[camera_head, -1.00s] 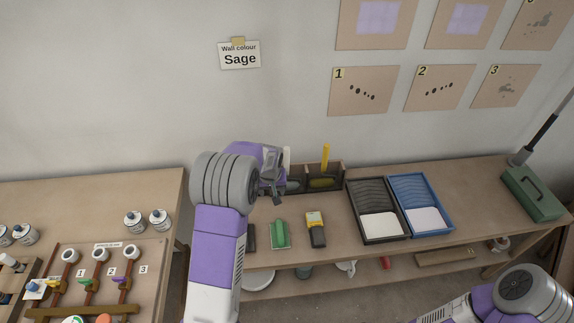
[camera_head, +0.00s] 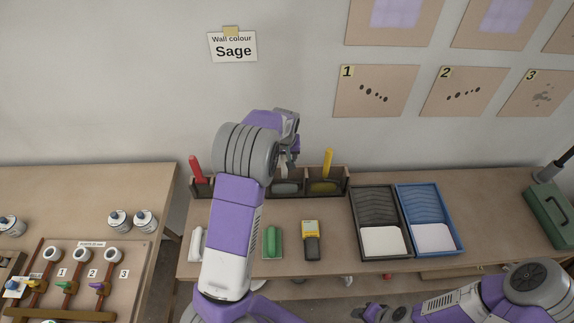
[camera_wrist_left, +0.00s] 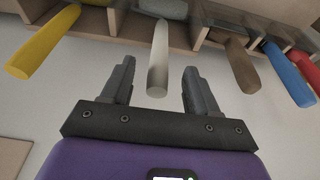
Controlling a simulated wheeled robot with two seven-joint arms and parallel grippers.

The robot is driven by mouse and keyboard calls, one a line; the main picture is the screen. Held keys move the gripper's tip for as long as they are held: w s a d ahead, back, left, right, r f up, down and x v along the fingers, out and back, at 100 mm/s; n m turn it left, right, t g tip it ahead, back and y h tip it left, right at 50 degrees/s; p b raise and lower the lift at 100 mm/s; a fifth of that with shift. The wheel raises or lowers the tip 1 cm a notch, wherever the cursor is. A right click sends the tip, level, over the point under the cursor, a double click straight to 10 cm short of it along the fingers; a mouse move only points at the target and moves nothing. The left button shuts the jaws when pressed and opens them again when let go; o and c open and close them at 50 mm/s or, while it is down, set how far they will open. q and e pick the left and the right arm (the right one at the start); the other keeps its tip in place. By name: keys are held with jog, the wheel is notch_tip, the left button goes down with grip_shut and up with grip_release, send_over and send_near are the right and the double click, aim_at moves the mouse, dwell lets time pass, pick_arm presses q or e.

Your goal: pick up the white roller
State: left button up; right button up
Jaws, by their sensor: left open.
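The white roller (camera_wrist_left: 158,65) stands handle-up in a compartment of the wooden rack (camera_head: 343,187) against the wall. In the left wrist view its white handle points between my fingers, with its grey head at the top edge. My left gripper (camera_wrist_left: 157,85) is open, one finger on each side of the handle and apart from it. In the head view my left gripper (camera_head: 287,153) is over the rack and hides most of the handle. My right gripper (camera_head: 372,313) is low at the bottom edge, too unclear to read.
Neighbouring handles are yellow (camera_wrist_left: 43,42), brown (camera_wrist_left: 242,66), blue (camera_wrist_left: 288,75) and red (camera_wrist_left: 305,68).

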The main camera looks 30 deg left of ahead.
pick_arm(q)
send_over(287, 172)
jog(key=w+a, duration=0.1)
jog(key=a, duration=0.1)
notch_tip(287, 172, down, 5)
jog(key=shift+d+r+b, duration=0.1)
jog(key=shift+r+b, duration=0.05)
jog(key=shift+b, duration=0.15)
jog(key=shift+c, duration=0.2)
jog(key=c, duration=1)
